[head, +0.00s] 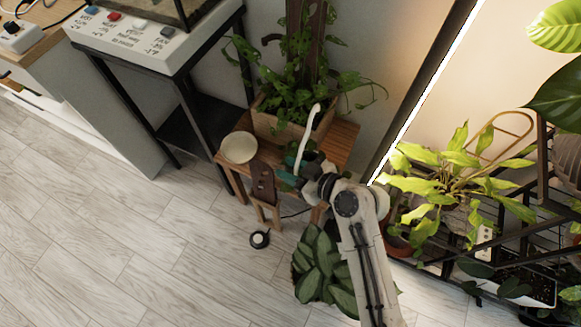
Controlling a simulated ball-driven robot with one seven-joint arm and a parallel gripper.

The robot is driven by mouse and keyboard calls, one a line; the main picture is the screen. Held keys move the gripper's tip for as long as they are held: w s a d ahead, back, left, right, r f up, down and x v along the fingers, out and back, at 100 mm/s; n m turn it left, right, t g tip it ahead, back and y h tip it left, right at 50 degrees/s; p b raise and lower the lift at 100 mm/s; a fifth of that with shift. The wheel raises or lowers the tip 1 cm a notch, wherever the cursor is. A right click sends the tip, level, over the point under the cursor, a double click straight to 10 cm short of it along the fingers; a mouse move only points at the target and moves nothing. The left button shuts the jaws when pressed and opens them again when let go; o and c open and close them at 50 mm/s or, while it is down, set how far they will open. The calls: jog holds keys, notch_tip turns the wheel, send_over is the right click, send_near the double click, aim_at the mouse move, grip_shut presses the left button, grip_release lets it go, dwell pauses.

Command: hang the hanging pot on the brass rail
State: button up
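My arm reaches in from the lower right, and my gripper (291,172) is at the front edge of a small wooden table (341,139). A white curved strip, which looks like a hanger (307,134), rises right beside the gripper. A small dark pot with leaves (312,160) is partly hidden behind the gripper. I cannot tell whether strip and pot are one hanging pot, or whether the fingers are closed on it. No brass rail can be made out for certain; a thin brass-coloured hoop (514,116) stands among leaves at right.
A wooden planter (283,122) with a climbing plant and a cream plate (239,147) are on the table. A black rack (545,235) with plants is at right. The floor (130,235) at left is clear.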

jog(key=shift+o, duration=0.4)
jog(key=shift+r, duration=0.1)
jog(key=p+v, duration=0.1)
jog(key=v, duration=1.1)
jog(key=shift+r, duration=0.15)
jog(key=s+d+f+m+g+h, duration=0.2)
jog(key=s+d+m+h, duration=0.4)
jog(key=s+d, duration=0.4)
jog(key=s+d+f+m+g+h, duration=0.3)
jog(key=s+d+m+g+h, duration=0.1)
jog(key=s+d, duration=0.6)
jog(key=shift+s+d+m+h, duration=0.3)
jog(key=shift+d+m+h, duration=0.3)
jog(key=shift+m+h, duration=0.4)
